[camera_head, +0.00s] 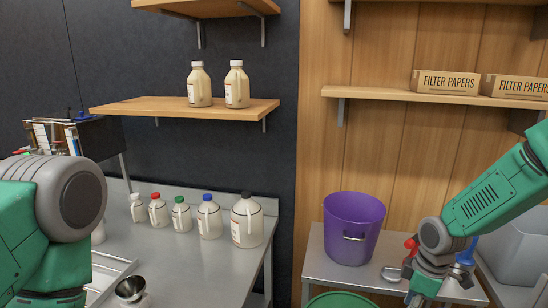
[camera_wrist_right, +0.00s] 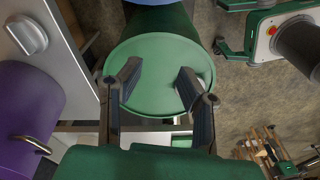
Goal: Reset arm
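My right arm enters the head view from the right and bends down at its grey wrist joint. My right gripper (camera_wrist_right: 160,84) shows in the right wrist view with its two dark fingers apart and nothing between them. The fingers are over a round green surface (camera_wrist_right: 160,55), like a drum top or lid. I cannot tell whether they touch it. My left arm fills the lower left of the head view, with a large grey joint. Its gripper is outside the picture.
A purple bucket (camera_head: 353,228) stands on a metal table beside my right arm; a green round rim (camera_head: 340,299) is below it. Several jugs (camera_head: 209,217) line the left counter. Two bottles (camera_head: 237,85) stand on a shelf. Filter paper boxes (camera_head: 445,82) sit on the right shelf.

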